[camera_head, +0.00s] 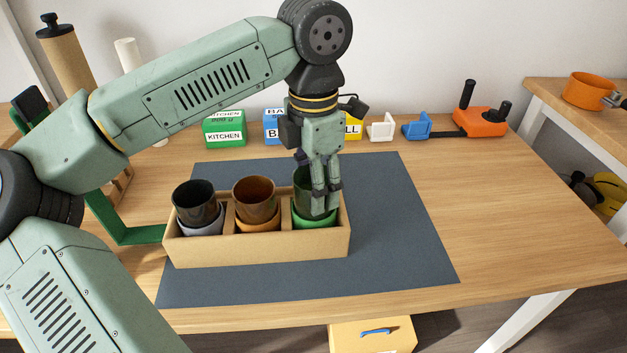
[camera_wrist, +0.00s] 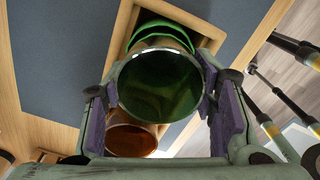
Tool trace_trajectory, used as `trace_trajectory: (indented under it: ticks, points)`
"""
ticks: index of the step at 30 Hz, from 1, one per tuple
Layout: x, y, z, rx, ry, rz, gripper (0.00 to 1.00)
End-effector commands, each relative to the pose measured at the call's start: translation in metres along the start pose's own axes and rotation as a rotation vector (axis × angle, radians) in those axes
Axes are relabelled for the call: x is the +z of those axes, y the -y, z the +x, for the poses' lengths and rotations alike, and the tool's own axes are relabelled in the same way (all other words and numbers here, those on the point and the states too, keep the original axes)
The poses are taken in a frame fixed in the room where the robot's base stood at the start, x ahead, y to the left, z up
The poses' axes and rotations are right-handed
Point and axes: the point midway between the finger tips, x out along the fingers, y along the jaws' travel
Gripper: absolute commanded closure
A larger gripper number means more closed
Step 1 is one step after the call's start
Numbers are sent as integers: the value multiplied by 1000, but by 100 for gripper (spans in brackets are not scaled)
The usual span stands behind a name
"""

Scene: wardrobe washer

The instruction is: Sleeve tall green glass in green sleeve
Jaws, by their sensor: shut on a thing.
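My gripper (camera_head: 326,190) is shut on the tall green glass (camera_head: 304,190) and holds it upright at the right compartment of the wooden box. The green sleeve (camera_head: 316,222) sits in that compartment. The glass's lower end meets the sleeve's mouth; the fingers partly hide this, and I cannot tell how deep it goes. In the wrist view the round mouth of the green glass (camera_wrist: 160,86) lies between my fingers (camera_wrist: 160,110). The green sleeve's rim (camera_wrist: 160,29) shows behind it.
The box (camera_head: 260,250) also holds a dark glass (camera_head: 195,203) in a grey sleeve and an amber glass (camera_head: 254,200) in an orange sleeve. It stands on a dark mat (camera_head: 400,230). Labelled boxes (camera_head: 224,130) line the back. The mat's right side is clear.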

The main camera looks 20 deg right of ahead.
Motion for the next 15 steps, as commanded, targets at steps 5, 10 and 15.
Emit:
trace_trajectory:
  ticks: [5,10,15]
  points:
    - [0,0,6,0,0,0,83]
    - [0,0,10,0,0,0,83]
    - [0,0,14,0,1,0,83]
